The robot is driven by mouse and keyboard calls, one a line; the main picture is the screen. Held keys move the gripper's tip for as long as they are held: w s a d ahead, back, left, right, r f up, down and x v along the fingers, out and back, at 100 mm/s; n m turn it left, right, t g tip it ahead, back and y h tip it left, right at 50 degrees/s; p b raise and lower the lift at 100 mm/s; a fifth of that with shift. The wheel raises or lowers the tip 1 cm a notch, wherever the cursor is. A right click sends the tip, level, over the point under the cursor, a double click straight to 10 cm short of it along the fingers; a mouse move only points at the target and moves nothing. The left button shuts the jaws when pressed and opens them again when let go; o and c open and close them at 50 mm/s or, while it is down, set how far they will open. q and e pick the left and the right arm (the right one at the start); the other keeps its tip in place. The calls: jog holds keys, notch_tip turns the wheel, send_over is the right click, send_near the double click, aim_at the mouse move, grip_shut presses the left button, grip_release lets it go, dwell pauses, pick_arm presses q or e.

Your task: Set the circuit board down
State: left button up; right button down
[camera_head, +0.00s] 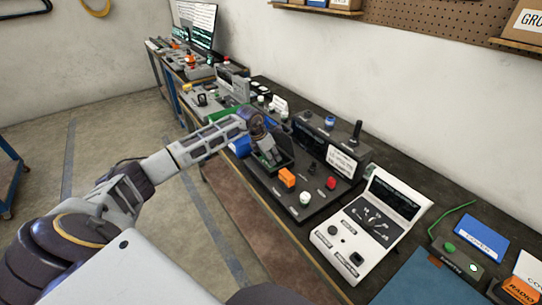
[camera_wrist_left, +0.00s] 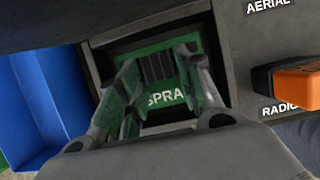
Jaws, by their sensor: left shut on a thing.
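My left gripper (camera_head: 268,152) reaches over the dark control console (camera_head: 318,185) on the workbench. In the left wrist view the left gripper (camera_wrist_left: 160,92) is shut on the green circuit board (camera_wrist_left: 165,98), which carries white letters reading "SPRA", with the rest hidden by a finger. The board is at a dark square recess (camera_wrist_left: 105,62) in the grey panel. I cannot tell whether it touches the bottom of the recess. The fingers cover both sides of the board. My right gripper is not in view.
A blue bin (camera_wrist_left: 40,105) lies just left of the recess. An orange block (camera_head: 287,177) by the "RADIO" label sits to the right. A white device with a dial (camera_head: 362,225) stands nearer on the bench. More equipment crowds the bench's far end.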

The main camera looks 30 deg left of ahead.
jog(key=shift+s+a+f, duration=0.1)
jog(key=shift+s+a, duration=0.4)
pick_arm(q)
jog(key=shift+f, duration=0.15)
jog(key=o, duration=1.1)
jog(key=shift+c, duration=0.2)
jog(key=shift+o, duration=0.4)
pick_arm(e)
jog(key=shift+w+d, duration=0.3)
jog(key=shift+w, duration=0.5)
